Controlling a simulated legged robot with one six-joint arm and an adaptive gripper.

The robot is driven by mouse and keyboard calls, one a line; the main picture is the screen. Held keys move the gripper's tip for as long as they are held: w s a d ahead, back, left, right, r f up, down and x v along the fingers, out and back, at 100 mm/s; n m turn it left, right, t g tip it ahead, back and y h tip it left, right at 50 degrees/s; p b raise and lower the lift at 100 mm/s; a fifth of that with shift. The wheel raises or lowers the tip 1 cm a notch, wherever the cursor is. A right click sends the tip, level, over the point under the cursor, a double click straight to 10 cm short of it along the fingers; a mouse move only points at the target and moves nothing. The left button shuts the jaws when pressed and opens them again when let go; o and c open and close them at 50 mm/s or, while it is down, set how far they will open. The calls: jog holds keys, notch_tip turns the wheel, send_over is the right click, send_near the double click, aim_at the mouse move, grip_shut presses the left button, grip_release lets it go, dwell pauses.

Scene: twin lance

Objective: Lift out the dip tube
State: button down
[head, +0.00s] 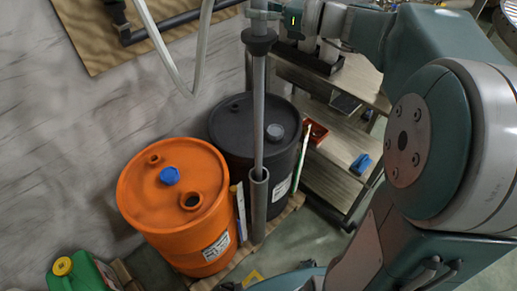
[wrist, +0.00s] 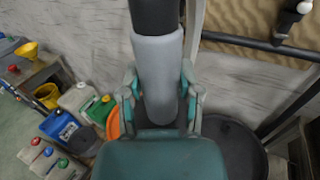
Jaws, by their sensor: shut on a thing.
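The dip tube (head: 259,110) is a long, thin grey tube with a black collar near its top. It stands about upright in the head view, and its lower end appears to sit inside the mouth of a dark grey open sleeve (head: 258,212). How deep it reaches is hidden. My gripper (head: 266,14) is shut on the tube's upper part, above the black collar. In the wrist view, my gripper's fingers (wrist: 160,95) close around a light grey cylinder (wrist: 158,70) with a black part above it.
An orange drum (head: 150,205) with a blue cap stands left of the sleeve. A black drum (head: 235,125) stands close behind it. A shelf unit (head: 335,150) is at the right. A green can (head: 85,272) is at lower left. A pale hose (head: 170,60) hangs by the wall.

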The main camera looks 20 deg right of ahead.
jog(key=shift+r, duration=5.2)
